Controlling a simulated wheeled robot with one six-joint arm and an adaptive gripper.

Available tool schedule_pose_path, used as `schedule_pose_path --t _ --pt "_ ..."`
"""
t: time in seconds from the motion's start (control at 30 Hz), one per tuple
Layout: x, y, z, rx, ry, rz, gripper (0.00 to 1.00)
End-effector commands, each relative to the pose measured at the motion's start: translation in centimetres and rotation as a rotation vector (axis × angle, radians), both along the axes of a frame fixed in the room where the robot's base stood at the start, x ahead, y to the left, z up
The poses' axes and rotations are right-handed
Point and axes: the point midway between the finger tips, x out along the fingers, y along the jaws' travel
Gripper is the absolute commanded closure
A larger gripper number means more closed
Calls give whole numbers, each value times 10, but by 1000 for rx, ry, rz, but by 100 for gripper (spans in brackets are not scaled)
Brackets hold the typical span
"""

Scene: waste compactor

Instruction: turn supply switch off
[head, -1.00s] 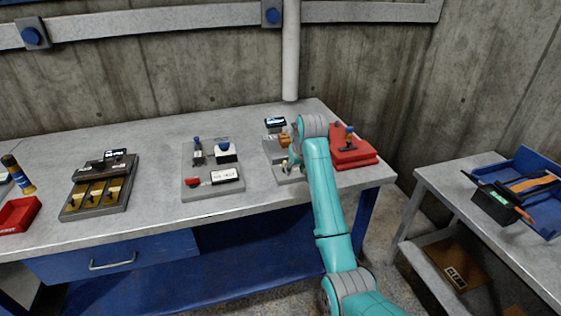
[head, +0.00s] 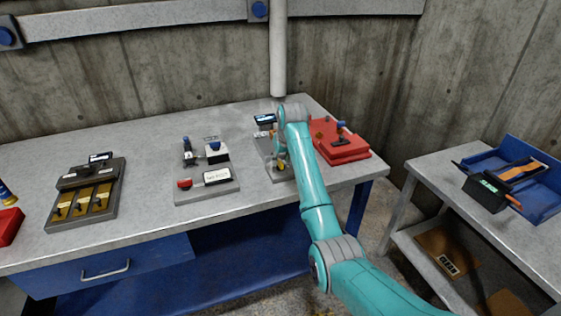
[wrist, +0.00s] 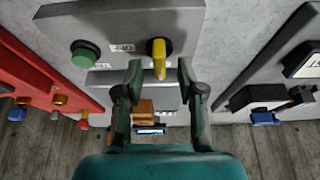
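My gripper (wrist: 160,70) is open, one finger on each side of the handle's lower end, with visible gaps; contact is not seen. In the head view the handle (head: 281,164) shows small on the grey panel (head: 284,175), and my wrist hides most of the gripper.
A red box (head: 342,150) with levers stands right of the panel. A grey panel (head: 207,191) with a red lever and a panel with yellow switches (head: 82,203) lie to the left. A small display (head: 265,118) stands behind. A blue tray (head: 540,205) is on the side table.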

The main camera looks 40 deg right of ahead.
Motion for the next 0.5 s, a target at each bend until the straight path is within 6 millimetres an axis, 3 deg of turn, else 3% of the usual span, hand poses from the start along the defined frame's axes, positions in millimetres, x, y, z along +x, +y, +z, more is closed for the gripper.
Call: schedule_pose_path --t 0.2,0.5 --pt "5 -1 -14 0 0 0 61" --pt "6 -2 -15 0 -1 0 64"
